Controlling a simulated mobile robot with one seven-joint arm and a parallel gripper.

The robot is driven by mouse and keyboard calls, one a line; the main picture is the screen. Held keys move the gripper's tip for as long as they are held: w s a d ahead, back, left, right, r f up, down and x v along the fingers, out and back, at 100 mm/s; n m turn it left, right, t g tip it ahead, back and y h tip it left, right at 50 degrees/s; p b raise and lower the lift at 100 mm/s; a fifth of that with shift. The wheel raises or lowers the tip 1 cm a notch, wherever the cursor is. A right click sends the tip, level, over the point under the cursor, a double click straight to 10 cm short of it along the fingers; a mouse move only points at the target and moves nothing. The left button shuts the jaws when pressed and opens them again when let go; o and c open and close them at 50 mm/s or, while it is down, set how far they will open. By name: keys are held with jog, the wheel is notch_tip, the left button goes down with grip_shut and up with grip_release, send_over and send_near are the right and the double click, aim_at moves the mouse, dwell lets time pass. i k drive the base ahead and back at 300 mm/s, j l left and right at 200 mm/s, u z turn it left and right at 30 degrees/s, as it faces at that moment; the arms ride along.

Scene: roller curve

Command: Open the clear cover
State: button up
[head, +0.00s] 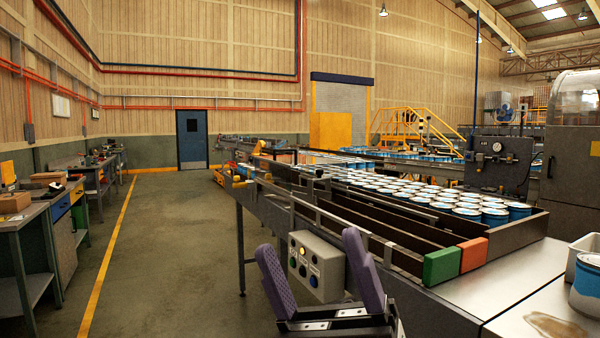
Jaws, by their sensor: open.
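A clear curved cover (574,96) sits on top of the grey machine cabinet (572,170) at the far right. The picture's right edge cuts it off. It looks lowered onto the cabinet, but I cannot make out a handle or hinge. My gripper (308,241) is at the bottom centre with its two purple fingers spread apart and nothing between them. It shows in front of a grey control box (330,268) with buttons, far to the left of the cover and nearer to me.
A conveyor (345,212) carrying many blue cans (440,205) lies between my gripper and the cabinet. Green (441,266) and orange (473,255) blocks cap its rails. A blue can (586,285) stands at the right. The floor left of the conveyor is clear up to the workbenches (35,225).

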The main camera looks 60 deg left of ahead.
aim_at(272, 172)
jog(key=j+u, duration=0.15)
jog(key=u, duration=0.85)
jog(key=i+j+u, duration=0.15)
jog(key=i+u, duration=0.75)
jog(key=k+j, duration=0.05)
